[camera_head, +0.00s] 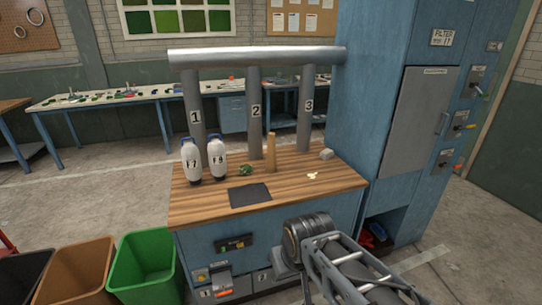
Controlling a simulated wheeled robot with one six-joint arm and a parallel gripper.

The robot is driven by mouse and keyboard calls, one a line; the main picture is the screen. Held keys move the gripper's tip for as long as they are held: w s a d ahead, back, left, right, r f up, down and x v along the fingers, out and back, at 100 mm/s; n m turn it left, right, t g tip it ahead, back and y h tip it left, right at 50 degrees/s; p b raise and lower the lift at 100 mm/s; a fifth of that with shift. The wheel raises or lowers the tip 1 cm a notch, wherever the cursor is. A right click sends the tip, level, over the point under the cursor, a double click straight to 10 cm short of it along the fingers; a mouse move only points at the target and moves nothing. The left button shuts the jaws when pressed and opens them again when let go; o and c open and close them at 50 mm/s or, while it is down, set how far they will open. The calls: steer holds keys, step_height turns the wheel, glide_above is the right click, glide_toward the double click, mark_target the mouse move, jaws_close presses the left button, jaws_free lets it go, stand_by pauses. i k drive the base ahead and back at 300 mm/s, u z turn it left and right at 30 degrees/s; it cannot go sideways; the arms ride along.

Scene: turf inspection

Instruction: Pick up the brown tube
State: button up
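The brown tube (272,151) stands upright on the wood-topped workbench (330,179), a little right of its middle. It is tan, slim and shorter than the grey pipes behind it. A small green clump (246,170) lies just left of its foot. My arm reaches in from the lower right, with a dark round joint in front of the bench's front edge, well apart from the tube. I see no gripper fingers.
Two white bottles (191,160) (216,158) stand left on the bench. Grey pipes numbered 1 (195,115), 2 (255,115) and 3 (306,110) rise behind. A black mat (249,195) lies in front. A blue cabinet (390,110) stands right; bins (146,265) stand lower left.

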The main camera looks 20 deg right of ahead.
mark_target(272, 165)
steer(key=z, duration=1.8)
steer(key=i, duration=1.85)
steer(key=u, duration=3.5)
steer(key=i, duration=0.5)
